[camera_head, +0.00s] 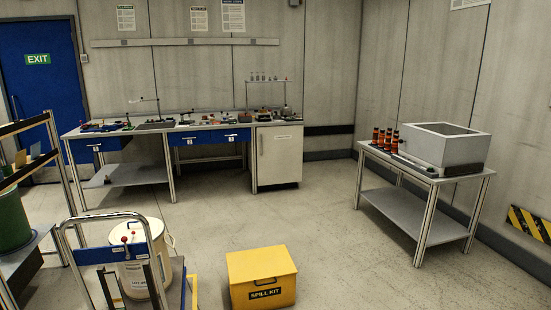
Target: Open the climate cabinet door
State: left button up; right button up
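A light grey cabinet (279,158) stands on the floor under the right end of the long workbench, at the back of the room. It is the only cabinet with a door that I can see, and its small label is too small to read. Its front door looks shut, with a small dark mark or handle near the upper left edge. Neither of my grippers is in view.
A yellow spill kit box (262,278) stands on the floor in front. A trolley (113,254) with a drum (141,272) is at lower left. A side table (419,212) stands right. Floor between the spill kit and the cabinet is clear.

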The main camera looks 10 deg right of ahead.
aim_at(280, 148)
jog(key=i+l+z, duration=0.6)
jog(key=i, duration=0.15)
jog(key=i+z, duration=0.3)
jog(key=i+l+z, duration=0.1)
jog(key=i, duration=1.1)
jog(key=i+l+z, duration=0.1)
jog(key=i, duration=1.15)
jog(key=i+j+u, duration=0.15)
jog(key=i+u, duration=0.15)
jog(key=i, duration=0.25)
jog(key=i+u, duration=0.3)
jog(key=i, duration=0.25)
jog(key=i+l+u, duration=0.15)
jog(key=i+u, duration=0.2)
jog(key=i, duration=0.2)
jog(key=i+l+u, duration=0.3)
jog(key=i, duration=0.25)
